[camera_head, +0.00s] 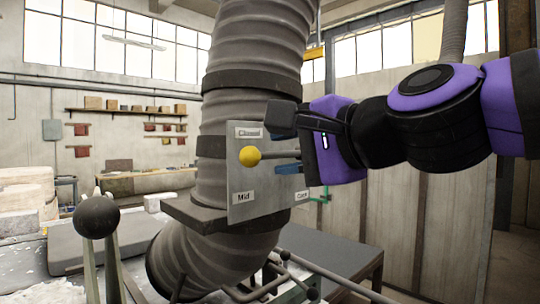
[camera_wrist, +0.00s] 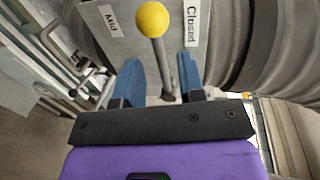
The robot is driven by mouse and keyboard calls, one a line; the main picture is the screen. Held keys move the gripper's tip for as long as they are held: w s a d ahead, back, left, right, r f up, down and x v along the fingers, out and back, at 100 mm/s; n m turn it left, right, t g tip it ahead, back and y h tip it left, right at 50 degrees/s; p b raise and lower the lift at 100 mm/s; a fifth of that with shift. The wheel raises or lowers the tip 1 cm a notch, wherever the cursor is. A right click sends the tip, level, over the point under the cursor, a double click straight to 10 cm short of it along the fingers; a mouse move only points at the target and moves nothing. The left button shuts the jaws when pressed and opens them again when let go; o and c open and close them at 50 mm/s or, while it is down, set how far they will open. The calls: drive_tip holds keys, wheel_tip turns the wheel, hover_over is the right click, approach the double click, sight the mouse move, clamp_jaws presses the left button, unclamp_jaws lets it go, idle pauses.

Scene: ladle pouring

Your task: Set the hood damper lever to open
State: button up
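The damper lever's yellow knob (camera_head: 250,155) is left of the grey plate's middle, its dark rod running right toward my gripper (camera_head: 289,160). The plate (camera_head: 240,175) carries labels "Closed" at the top, "Mid" at lower left and a third, partly hidden one at lower right. The knob sits between "Closed" and "Mid". In the wrist view, the yellow knob (camera_wrist: 152,19) shows beyond the fingertips. The rod passes between my gripper's two blue fingers (camera_wrist: 159,72), with visible gaps on both sides. My gripper is open around the rod, not clamped on it.
The plate is mounted on a thick ribbed duct (camera_head: 255,55). A dark ball-topped handle (camera_head: 98,217) stands at front left. A grey table (camera_head: 335,252) and metal pipes lie below the plate. Cabinet panels (camera_head: 425,225) stand behind my arm.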

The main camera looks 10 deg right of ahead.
sight(272, 155)
drive_tip(key=shift+x, duration=2)
clamp_jaws()
